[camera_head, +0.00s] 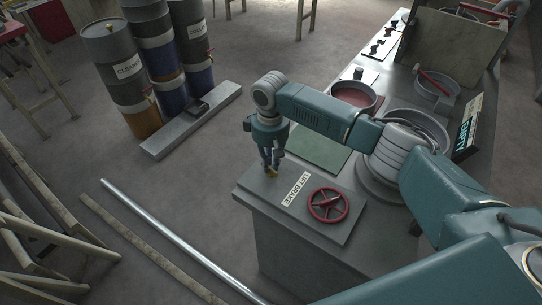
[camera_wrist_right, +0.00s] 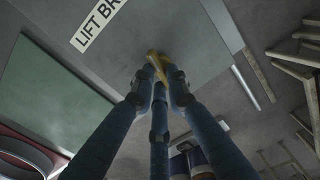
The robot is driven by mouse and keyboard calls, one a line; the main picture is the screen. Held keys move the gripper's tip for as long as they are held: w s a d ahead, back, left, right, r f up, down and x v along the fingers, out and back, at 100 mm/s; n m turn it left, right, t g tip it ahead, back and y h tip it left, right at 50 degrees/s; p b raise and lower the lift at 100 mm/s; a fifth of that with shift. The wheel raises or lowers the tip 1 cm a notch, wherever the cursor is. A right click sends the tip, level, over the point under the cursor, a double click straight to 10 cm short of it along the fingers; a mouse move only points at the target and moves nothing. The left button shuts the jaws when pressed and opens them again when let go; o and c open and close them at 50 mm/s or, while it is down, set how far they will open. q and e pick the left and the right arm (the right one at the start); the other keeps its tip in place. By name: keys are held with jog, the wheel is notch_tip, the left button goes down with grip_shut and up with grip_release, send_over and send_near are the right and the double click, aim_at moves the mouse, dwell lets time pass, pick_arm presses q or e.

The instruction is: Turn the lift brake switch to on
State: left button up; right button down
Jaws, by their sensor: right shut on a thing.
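The lift brake switch (camera_wrist_right: 157,62) is a small yellow handle on a grey panel (camera_head: 335,232). A white label (camera_head: 296,189) reading LIFT BRAKE lies beside it, and part of it shows in the right wrist view (camera_wrist_right: 97,22). My right gripper (camera_head: 271,168) points down at the panel's left end, its fingers closed around the yellow handle. In the right wrist view the fingers (camera_wrist_right: 160,85) meet at the handle and cover part of it. The switch's on or off marks cannot be read. My left gripper is not in view.
A red handwheel (camera_head: 328,204) sits on the same panel, right of the label. A green mat (camera_head: 318,147) and round pans (camera_head: 353,95) lie behind. Barrels (camera_head: 112,62) stand on the floor at left. A metal pipe (camera_head: 170,232) lies on the floor.

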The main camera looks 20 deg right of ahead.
jog(key=n, duration=0.1)
jog(key=n+p, duration=0.1)
jog(key=n, duration=0.1)
jog(key=shift+a+r+p, duration=0.15)
jog(key=shift+r+p, duration=0.05)
jog(key=shift+p, duration=0.1)
jog(key=n+p, duration=0.1)
jog(key=n, duration=0.1)
jog(key=shift+a+n, duration=0.1)
jog(key=shift+n, duration=0.3)
jog(key=shift+f+n+p, duration=0.1)
jog(key=shift+n+p, duration=0.3)
jog(key=shift+n, duration=0.8)
jog(key=shift+a+n, duration=0.1)
jog(key=shift+n, duration=1.5)
jog(key=shift+p, duration=0.3)
jog(key=c, duration=1.7)
grip_release()
jog(key=shift+s, duration=0.1)
